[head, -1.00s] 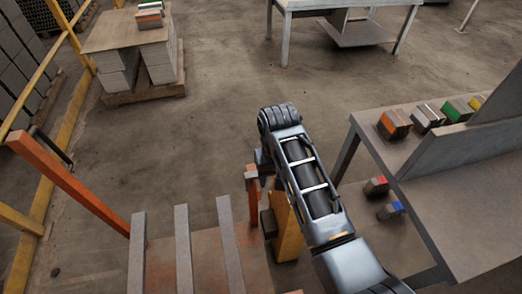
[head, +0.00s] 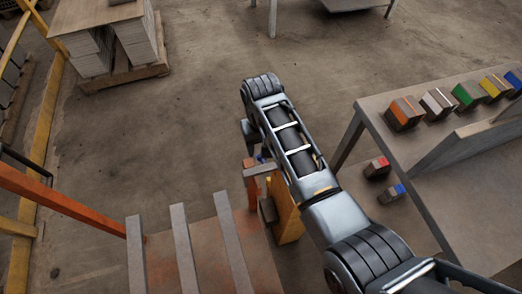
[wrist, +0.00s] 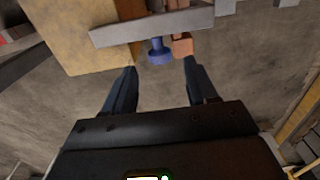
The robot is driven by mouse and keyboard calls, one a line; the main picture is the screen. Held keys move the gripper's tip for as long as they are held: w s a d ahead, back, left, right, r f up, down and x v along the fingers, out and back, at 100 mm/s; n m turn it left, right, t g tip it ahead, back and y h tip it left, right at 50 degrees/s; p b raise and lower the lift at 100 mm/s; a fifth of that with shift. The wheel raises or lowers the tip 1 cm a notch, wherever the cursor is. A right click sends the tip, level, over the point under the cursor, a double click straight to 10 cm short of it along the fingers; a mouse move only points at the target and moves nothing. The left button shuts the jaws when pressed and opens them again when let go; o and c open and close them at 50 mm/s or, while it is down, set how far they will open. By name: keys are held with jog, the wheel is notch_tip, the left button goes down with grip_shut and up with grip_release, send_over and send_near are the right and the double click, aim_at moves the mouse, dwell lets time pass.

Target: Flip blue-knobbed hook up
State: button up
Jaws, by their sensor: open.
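The blue knob (wrist: 160,53) hangs below a flat grey bar (wrist: 140,27) in the wrist view, beside an orange-brown block (wrist: 182,45). I take the bar and knob to be the hook. My gripper (wrist: 160,76) is open and empty, its two dark fingers pointing at the knob, with the knob just beyond and between the fingertips. In the head view the grey bar (head: 258,170) shows by an orange post (head: 251,192), with a small bit of blue above it. My arm hides most of the hook and the gripper there.
A yellow panel (wrist: 85,40) stands beside the hook, and shows as a yellow post (head: 287,222) in the head view. Grey rails (head: 184,250) lie at the lower left. A table (head: 400,150) with several coloured bricks stands right. Open floor lies beyond the arm.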

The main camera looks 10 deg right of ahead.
aim_at(265, 167)
jog(key=shift+f, duration=2.35)
grip_shut()
